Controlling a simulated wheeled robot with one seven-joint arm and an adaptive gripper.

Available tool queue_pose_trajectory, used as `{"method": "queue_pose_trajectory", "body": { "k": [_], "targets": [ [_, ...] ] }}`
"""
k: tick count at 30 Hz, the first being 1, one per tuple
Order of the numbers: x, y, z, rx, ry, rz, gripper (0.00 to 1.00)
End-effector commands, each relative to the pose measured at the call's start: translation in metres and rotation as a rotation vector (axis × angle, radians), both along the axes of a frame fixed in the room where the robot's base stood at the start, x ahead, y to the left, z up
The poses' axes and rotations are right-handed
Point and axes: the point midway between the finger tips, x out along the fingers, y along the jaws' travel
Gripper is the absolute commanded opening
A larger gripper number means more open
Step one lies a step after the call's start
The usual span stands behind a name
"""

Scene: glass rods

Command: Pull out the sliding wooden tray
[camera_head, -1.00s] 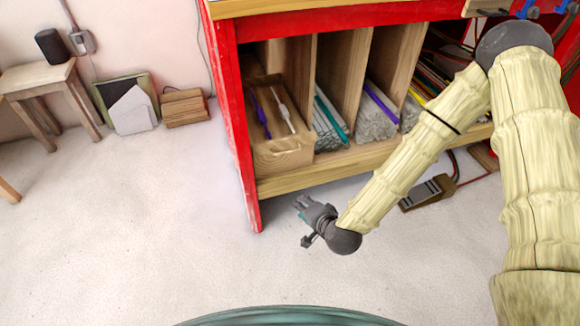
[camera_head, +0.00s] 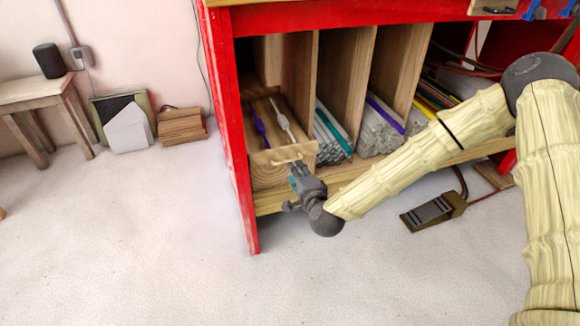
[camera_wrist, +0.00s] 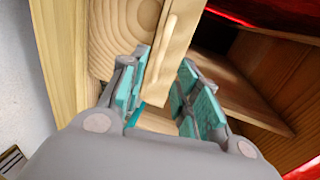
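The wooden tray (camera_head: 268,176) sits in the leftmost compartment of the red-framed shelf. A purple rod and a white rod lie in it. In the wrist view its round-grained front (camera_wrist: 117,35) fills the upper left, and a light wooden lip (camera_wrist: 177,50) stands out from it. My gripper (camera_head: 297,170) is at the right part of the tray's front in the head view. In the wrist view my gripper (camera_wrist: 162,75) is open, with its teal-padded fingers on either side of the lip. The left finger looks close to the lip; contact cannot be told.
Upright dividers (camera_head: 343,75) separate compartments with bundles of glass rods (camera_head: 375,135) to the right. The shelf's red left post (camera_head: 232,150) stands beside the tray. A pedal (camera_head: 432,211) lies on the floor at right. The floor in front of the shelf is clear at left.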

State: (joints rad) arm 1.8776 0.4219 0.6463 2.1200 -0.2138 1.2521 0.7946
Motion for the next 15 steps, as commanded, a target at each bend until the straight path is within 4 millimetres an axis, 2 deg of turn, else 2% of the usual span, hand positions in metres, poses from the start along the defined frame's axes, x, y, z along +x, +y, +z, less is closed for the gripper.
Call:
{"method": "queue_pose_trajectory", "body": {
  "k": [6,15],
  "targets": [
    [0.034,0.011,-0.010,-0.002,-0.002,-0.001,0.32],
    [0.059,0.019,-0.014,-0.001,0.001,-0.001,0.32]
  ]
}}
